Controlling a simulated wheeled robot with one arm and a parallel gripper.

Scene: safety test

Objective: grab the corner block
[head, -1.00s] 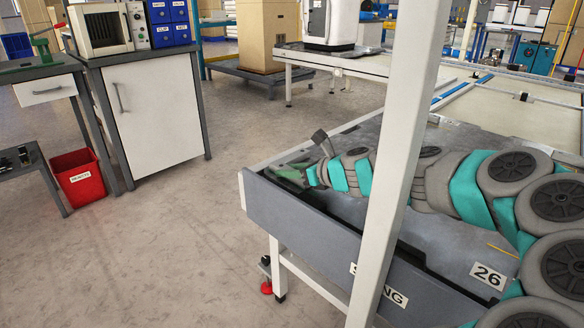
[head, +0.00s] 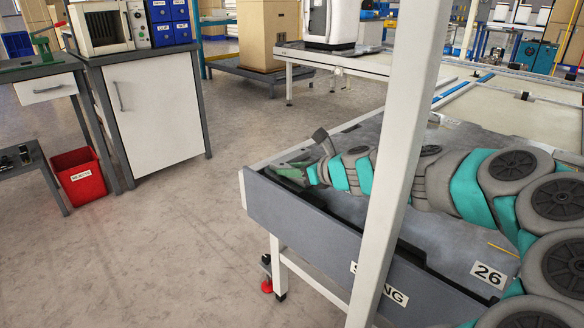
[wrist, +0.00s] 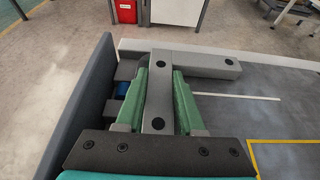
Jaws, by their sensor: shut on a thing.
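The corner block (wrist: 205,65) is a grey L-shaped piece with dark round holes, seen in the wrist view. One leg runs between my green fingers and the other reaches right from their tips. My gripper (wrist: 159,76) is shut on the near leg, a finger on each side. In the head view my gripper (head: 290,172) is at the left corner of the grey tray-like bench top, just inside its raised front panel. A grey end (head: 321,137) sticks up beside it, probably part of the block. The block's underside is hidden.
The raised dark panel (wrist: 82,85) runs close along the left of my fingers. Small grey pieces and a blue piece (wrist: 122,90) sit between. A white post (head: 395,165) stands before the bench in the head view. Grey surface right of the block is clear.

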